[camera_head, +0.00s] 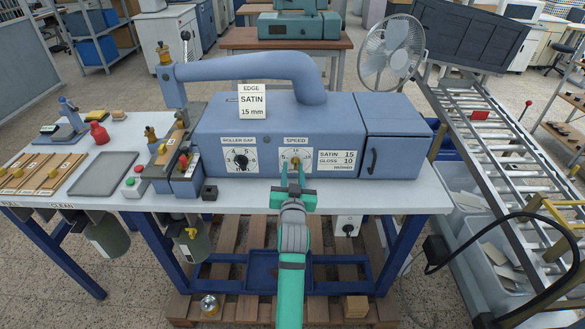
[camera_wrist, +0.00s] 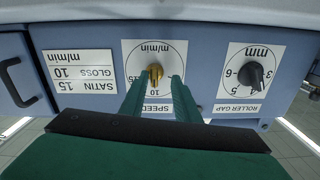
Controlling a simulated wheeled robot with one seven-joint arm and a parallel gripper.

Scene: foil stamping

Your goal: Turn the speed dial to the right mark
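The speed dial is a white plate (camera_head: 306,157) with a brass knob (camera_head: 295,161) on the blue machine front, marked 5, 10 and 15. In the wrist view, which is upside down, the knob (camera_wrist: 155,71) shows between my fingertips; where its pointer aims is hard to tell. My gripper (camera_head: 293,168) is at the dial, its green fingers (camera_wrist: 159,78) open, one on each side of the knob with gaps visible. A sign (camera_head: 252,102) on top reads EDGE, SATIN, 15 mm. A plate (camera_head: 338,158) right of the dial reads SATIN 15, GLOSS 10 m/min.
The roller gap dial (camera_head: 240,160), with a black knob, sits left of the speed dial; it also shows in the wrist view (camera_wrist: 251,75). A door handle (camera_head: 374,155) is at right.

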